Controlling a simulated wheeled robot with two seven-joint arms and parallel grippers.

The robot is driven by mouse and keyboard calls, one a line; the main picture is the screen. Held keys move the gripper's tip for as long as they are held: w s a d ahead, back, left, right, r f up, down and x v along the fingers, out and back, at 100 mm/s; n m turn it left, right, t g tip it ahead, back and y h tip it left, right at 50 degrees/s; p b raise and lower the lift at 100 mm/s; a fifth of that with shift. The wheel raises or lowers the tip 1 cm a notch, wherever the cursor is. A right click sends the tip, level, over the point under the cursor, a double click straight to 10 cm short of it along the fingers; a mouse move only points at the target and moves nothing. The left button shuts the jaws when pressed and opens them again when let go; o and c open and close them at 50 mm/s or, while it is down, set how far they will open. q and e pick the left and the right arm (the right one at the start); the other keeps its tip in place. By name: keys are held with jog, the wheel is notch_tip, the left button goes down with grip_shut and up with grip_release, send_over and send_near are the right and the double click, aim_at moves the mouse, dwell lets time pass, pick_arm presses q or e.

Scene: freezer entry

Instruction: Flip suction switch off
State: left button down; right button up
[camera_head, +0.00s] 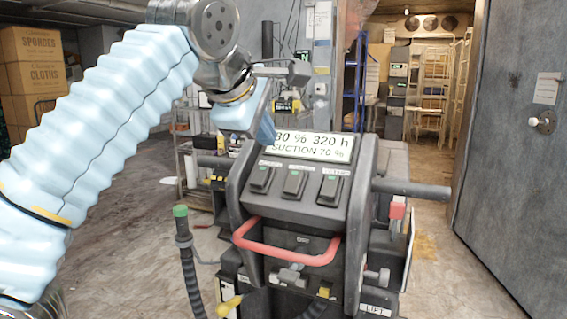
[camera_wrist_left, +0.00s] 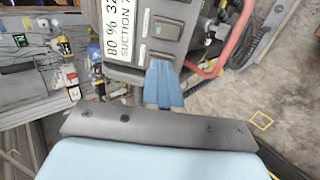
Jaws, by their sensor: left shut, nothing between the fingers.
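The grey control panel (camera_head: 299,206) of a floor-cleaning machine has three dark rocker switches in a row: left (camera_head: 262,178), middle (camera_head: 294,184) and right (camera_head: 330,190). Each has a green mark near its top. Their small labels are too blurred for me to read surely. The display (camera_head: 311,149) above reads "SUCTION 70 %". My left gripper (camera_head: 266,132) is shut and empty, its blue fingers above the panel's left side. In the left wrist view its fingertips (camera_wrist_left: 161,68) are close to the leftmost switch (camera_wrist_left: 154,57); contact is unclear. My right gripper is not in view.
A red loop handle (camera_head: 285,249) sticks out below the switches. A dark side bar (camera_head: 411,188) extends right. A cluttered cart (camera_head: 190,141) is behind the machine, and a grey door (camera_head: 515,151) stands at right.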

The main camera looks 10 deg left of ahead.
aim_at(293, 174)
pick_arm(q)
jog(key=x, duration=1.4)
jog(key=shift+w+f, duration=0.1)
jog(key=shift+w, duration=0.05)
jog(key=shift+d, duration=0.1)
jog(key=shift+w+r, duration=0.1)
jog(key=shift+r, duration=0.7)
jog(key=shift+r, duration=0.1)
jog(key=v, duration=1.3)
jog(key=shift+s+r, duration=0.2)
jog(key=shift+s, duration=0.1)
